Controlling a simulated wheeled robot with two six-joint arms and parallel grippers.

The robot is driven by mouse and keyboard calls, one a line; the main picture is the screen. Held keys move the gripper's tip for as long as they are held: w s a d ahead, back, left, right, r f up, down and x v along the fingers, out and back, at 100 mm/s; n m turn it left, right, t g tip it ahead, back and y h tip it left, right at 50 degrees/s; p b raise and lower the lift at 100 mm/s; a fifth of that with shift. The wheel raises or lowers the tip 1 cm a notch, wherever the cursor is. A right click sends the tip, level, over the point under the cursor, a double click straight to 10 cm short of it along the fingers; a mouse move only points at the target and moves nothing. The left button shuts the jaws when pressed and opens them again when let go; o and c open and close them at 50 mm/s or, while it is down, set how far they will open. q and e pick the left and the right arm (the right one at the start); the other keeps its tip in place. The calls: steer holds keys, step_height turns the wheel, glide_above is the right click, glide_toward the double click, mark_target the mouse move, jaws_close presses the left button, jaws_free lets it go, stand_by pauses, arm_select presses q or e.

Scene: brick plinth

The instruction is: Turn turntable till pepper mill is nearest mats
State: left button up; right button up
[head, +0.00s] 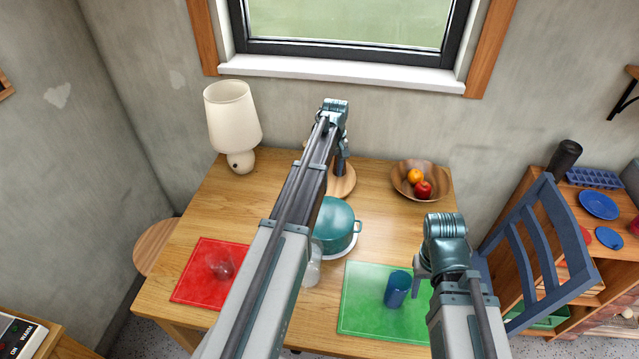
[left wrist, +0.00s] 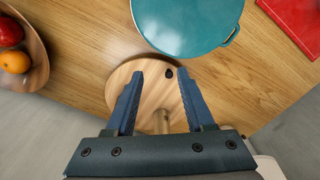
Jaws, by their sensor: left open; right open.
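The turntable (head: 345,185) is a round wooden disc at the back of the table, partly hidden by my left arm; it also shows in the left wrist view (left wrist: 153,95). My left gripper (head: 340,172) is over the disc, jaws open, its fingers (left wrist: 160,78) straddling the disc's middle in the wrist view. A short wooden post (left wrist: 162,122) and a small dark round spot (left wrist: 168,73) show on the disc. I cannot tell which, if either, is the pepper mill. The red mat (head: 195,275) and green mat (head: 360,310) lie at the front. My right gripper (head: 420,288) is open beside the green mat's blue cup.
A teal lidded pot (head: 335,225) stands just in front of the turntable, close to my left arm. A fruit bowl (head: 405,190) is right of the disc, a lamp (head: 233,120) at back left. A blue cup (head: 397,288) and a glass (head: 222,268) stand on the mats.

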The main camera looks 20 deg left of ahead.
arm_select(q)
steer(key=w+a+n, duration=0.2)
steer(key=w+a, duration=0.1)
steer(key=a, duration=0.3)
step_height(320, 180, down, 13)
steer(key=b, duration=1.3)
steer(key=shift+s+b, duration=0.1)
steer(key=shift+b, duration=0.2)
arm_select(e)
step_height(320, 180, down, 13)
steer(key=shift+f, duration=0.1)
arm_select(q)
jaws_close()
